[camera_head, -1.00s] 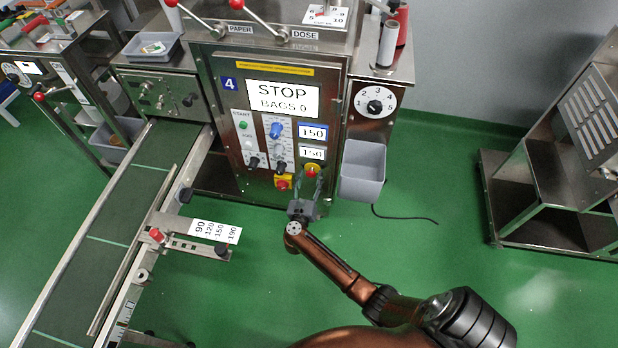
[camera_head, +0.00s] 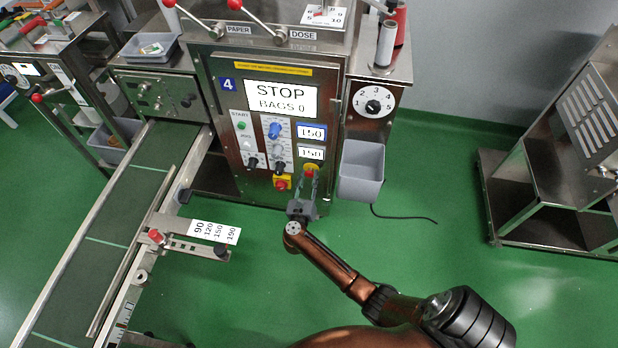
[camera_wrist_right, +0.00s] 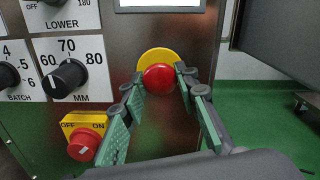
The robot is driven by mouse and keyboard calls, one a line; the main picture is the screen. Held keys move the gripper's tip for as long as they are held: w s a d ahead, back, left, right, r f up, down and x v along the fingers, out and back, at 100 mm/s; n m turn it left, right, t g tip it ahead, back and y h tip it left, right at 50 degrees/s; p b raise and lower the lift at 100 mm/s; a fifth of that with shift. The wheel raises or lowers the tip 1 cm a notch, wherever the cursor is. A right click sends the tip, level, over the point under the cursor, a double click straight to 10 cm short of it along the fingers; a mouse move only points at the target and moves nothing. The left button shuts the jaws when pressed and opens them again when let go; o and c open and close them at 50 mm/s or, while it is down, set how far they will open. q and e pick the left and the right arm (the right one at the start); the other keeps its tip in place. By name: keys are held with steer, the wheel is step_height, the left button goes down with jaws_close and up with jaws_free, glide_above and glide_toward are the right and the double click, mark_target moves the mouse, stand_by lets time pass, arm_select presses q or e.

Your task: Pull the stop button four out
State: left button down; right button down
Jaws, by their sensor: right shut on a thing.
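The stop button (camera_head: 311,168) is a red mushroom head on a yellow ring, low on the right of the steel front panel of the machine marked 4. In the right wrist view the red button (camera_wrist_right: 160,77) sits between the two fingertips. My right gripper (camera_head: 308,180) reaches it from below and in front, and is shut on it, with one finger on each side (camera_wrist_right: 160,83). The fingers hide part of the button in the head view. The display (camera_head: 281,98) reads STOP, BAGS 0. My left gripper is not in view.
A red rotary switch on a yellow plate (camera_head: 282,183) is close to the left of the button. A grey bin (camera_head: 361,170) hangs close to the right. A conveyor (camera_head: 120,220) runs along the left. Green floor (camera_head: 430,260) is clear to the right.

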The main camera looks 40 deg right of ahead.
steer(key=shift+a, duration=0.1)
steer(key=shift+s+a, duration=0.3)
steer(key=shift+f, duration=0.1)
steer(key=c, duration=1.5)
jaws_free()
steer(key=shift+o, duration=0.2)
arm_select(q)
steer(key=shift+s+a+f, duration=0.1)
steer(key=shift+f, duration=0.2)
arm_select(e)
steer(key=v, duration=1.2)
